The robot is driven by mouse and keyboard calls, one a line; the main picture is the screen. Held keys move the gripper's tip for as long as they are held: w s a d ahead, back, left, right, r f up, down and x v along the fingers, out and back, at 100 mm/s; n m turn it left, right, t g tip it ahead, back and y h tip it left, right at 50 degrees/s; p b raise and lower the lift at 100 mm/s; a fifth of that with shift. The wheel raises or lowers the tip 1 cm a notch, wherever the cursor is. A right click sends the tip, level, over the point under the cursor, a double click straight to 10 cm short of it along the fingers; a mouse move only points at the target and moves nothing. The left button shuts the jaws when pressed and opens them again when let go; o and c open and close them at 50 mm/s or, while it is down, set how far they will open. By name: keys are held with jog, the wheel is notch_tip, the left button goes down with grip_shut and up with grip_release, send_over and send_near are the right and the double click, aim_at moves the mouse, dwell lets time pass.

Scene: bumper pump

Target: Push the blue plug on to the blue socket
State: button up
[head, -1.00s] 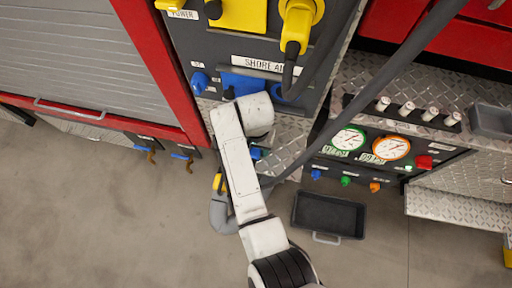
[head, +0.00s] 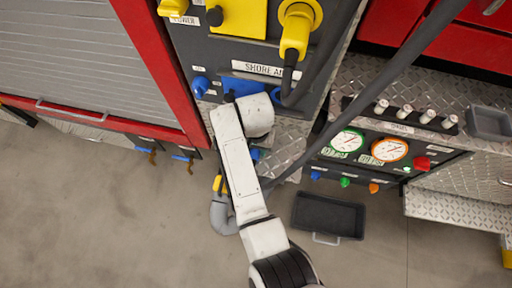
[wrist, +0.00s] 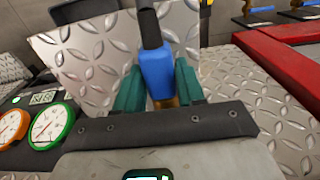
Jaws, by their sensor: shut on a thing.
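In the wrist view my gripper (wrist: 158,85) has its green fingers closed on the sides of the blue plug (wrist: 157,68). A black cable end rises from the plug at the top of that view. In the head view my white arm covers the gripper and most of what it holds. The blue panel of the socket (head: 240,86) is under the SHORE label, partly covered by my arm. The socket opening is hidden, so I cannot tell the gap between plug and socket.
A yellow plug (head: 295,34) with a dark cable sits above the label. A thick dark hose (head: 385,75) crosses at the right. Gauges (head: 348,140), coloured knobs and a black tray (head: 328,215) are right of my arm. The floor at lower left is clear.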

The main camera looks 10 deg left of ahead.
jog(key=shift+r+p, duration=2.15)
jog(key=shift+r, duration=0.4)
jog(key=shift+f, duration=0.1)
